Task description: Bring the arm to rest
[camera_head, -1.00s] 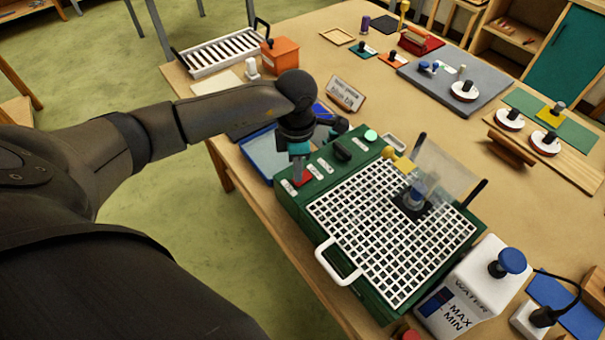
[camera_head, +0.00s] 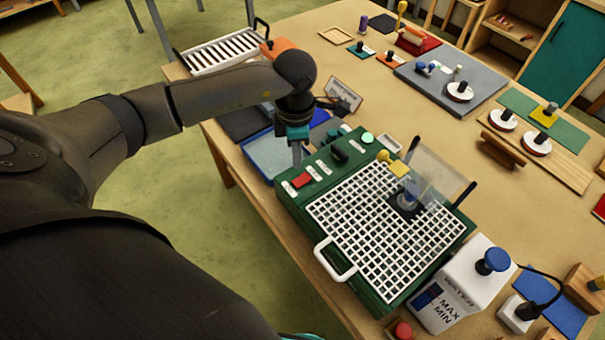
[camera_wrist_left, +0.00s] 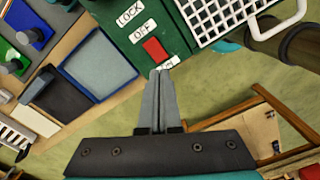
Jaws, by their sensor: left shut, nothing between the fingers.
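My left gripper (camera_head: 296,162) is shut and empty, pointing down above the left edge of the green machine (camera_head: 372,296). The machine's red switch (camera_head: 303,180) lies just below and to the right of the fingertips in the head view. In the left wrist view the closed fingers (camera_wrist_left: 160,74) end near the red switch (camera_wrist_left: 155,50), beside the OFF label (camera_wrist_left: 141,31). The fingertips look apart from the switch. The machine carries a white grid (camera_head: 345,235) and a clear shield (camera_head: 446,170). My right gripper is not in view.
A blue tray (camera_head: 268,158) lies left of the machine, close to my left gripper. A slatted white rack (camera_head: 222,52) and an orange box (camera_head: 280,46) stand behind my forearm. A white water tank (camera_head: 462,285) stands right of the machine. Open floor (camera_head: 200,255) lies left of the table.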

